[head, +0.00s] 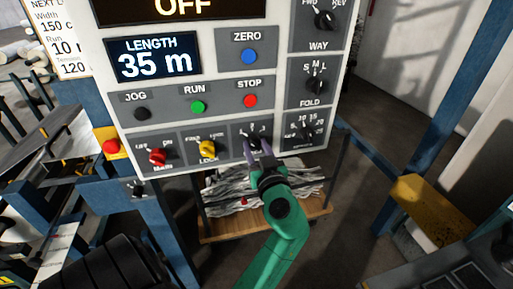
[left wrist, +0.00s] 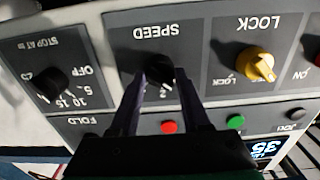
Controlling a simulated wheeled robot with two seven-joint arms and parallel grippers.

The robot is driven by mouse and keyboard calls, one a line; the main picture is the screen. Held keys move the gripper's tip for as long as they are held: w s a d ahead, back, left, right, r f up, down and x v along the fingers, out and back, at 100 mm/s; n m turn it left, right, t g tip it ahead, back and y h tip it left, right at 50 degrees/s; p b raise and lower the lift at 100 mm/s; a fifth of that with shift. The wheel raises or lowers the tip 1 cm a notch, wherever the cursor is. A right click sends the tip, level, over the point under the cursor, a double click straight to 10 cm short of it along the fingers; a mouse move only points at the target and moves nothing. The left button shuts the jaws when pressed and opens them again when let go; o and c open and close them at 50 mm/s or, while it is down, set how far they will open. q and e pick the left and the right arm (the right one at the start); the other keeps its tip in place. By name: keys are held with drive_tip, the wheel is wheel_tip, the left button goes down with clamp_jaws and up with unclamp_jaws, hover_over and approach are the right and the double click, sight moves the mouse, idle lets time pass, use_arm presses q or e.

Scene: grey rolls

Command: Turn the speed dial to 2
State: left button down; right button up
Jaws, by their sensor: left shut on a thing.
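The speed dial (left wrist: 159,68) is a black knob on a grey plate lettered SPEED, upside down in the left wrist view. In the head view the dial (head: 254,141) is partly covered by my left gripper (head: 259,149), at the lower edge of the control panel (head: 180,117). My left gripper (left wrist: 160,82) has its two dark fingers on either side of the knob and is shut on it. A 2 shows beside the knob in the wrist view. The fingers hide part of the scale, and I cannot tell which number the pointer is at. My right gripper is not in view.
The yellow lock switch (head: 207,147) and red main switch (head: 157,156) are left of the dial; the black stop-at dial (head: 308,133) is right. Above are the red stop button (head: 250,101) and green run button (head: 198,107). A wooden shelf (head: 222,229) with grey strips lies below.

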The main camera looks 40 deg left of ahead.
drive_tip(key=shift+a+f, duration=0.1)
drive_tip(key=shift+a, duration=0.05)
use_arm(q)
drive_tip(key=shift+f+m+b, duration=0.1)
drive_tip(key=shift+m+b, duration=0.3)
drive_tip(key=shift+m, duration=3.9)
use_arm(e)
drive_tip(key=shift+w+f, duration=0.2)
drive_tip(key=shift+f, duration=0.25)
